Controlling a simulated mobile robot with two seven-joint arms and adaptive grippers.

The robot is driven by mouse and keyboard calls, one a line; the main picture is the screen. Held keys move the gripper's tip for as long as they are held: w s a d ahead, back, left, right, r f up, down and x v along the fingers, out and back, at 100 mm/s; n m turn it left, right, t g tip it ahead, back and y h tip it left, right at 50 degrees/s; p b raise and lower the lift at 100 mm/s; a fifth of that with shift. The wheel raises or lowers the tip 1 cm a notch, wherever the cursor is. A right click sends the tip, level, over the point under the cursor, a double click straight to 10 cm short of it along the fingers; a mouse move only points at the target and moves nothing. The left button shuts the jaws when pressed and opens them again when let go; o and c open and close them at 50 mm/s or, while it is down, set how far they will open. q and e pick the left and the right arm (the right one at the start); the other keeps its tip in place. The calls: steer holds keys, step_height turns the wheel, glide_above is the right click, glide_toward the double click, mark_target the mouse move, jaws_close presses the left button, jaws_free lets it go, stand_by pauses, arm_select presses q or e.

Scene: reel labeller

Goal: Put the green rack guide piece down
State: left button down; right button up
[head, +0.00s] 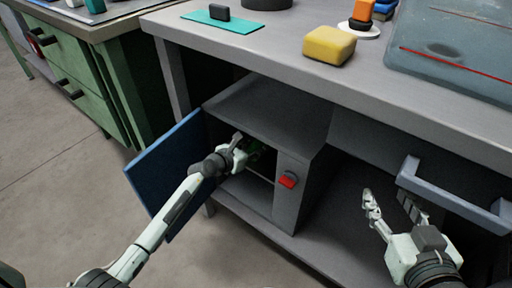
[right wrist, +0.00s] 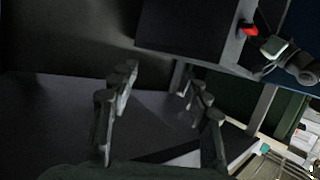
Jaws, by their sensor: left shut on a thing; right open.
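The green rack guide piece (head: 257,149) shows as a small dark green patch inside the grey cabinet (head: 318,160) under the bench, mostly hidden by my gripper and the shadow. My left gripper (head: 244,152) reaches through the cabinet's open front and is shut on the piece. I cannot tell whether the piece touches a surface inside. My left gripper also shows in the right wrist view (right wrist: 272,46), at the upper right. My right gripper (head: 393,203) is open and empty, to the right of the cabinet; its fingers show in the right wrist view (right wrist: 160,110).
The blue cabinet door (head: 165,172) stands open to the left, beside my left arm. A red latch (head: 288,181) sits on the cabinet front. A grey handle (head: 450,197) juts out near my right gripper. The benchtop (head: 265,55) above holds a yellow block (head: 328,46) and a clear bin (head: 450,50).

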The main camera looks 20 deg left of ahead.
steer(key=shift+a+r, duration=0.1)
arm_select(q)
steer(key=c, duration=1)
jaws_free()
steer(key=shift+f, duration=0.1)
steer(key=shift+c, duration=0.2)
arm_select(e)
steer(key=shift+a+r, duration=0.15)
steer(key=shift+r, duration=0.1)
arm_select(q)
steer(key=p+v, duration=0.1)
steer(key=v, duration=0.4)
steer(key=shift+w+p, duration=0.15)
steer(key=shift+p, duration=0.2)
steer(key=p+v, duration=0.1)
steer(key=v, duration=0.6)
steer(key=shift+r, duration=0.2)
arm_select(e)
steer(key=s+d+f+m+g+h, duration=0.1)
steer(key=s+d+f+g+h, duration=0.3)
steer(key=s+d+f+g, duration=0.3)
steer(key=s+d+f, duration=0.2)
steer(key=d+f, duration=0.1)
steer(key=d, duration=0.1)
steer(key=shift+f+g, duration=0.3)
steer(key=shift+f, duration=0.05)
steer(key=shift+s, duration=0.15)
